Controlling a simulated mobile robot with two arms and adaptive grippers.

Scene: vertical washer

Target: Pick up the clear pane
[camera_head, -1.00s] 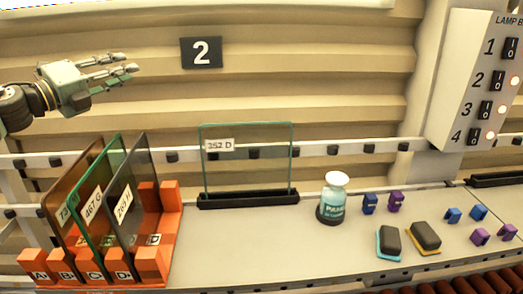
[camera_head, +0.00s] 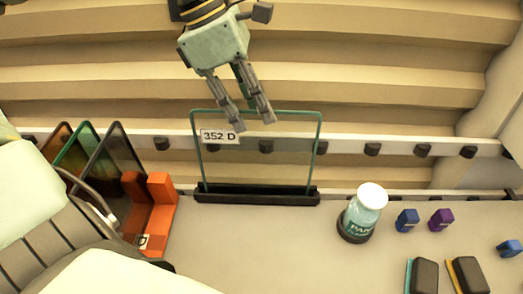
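The clear pane (camera_head: 262,168), labelled 352 D and edged in green, stands upright in a black slotted base (camera_head: 256,196) on the bench. My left gripper (camera_head: 254,122) points down at the pane's top edge from above. Two of its fingers overlap the upper part of the pane in this view, just right of the label. Another finger shows only partly behind them. The fingers are spread apart and look open; I cannot tell whether they touch the glass. My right gripper is not in view.
An orange rack (camera_head: 160,210) with several tinted panes stands at left, partly hidden by my own body. The bench before the pane is clear.

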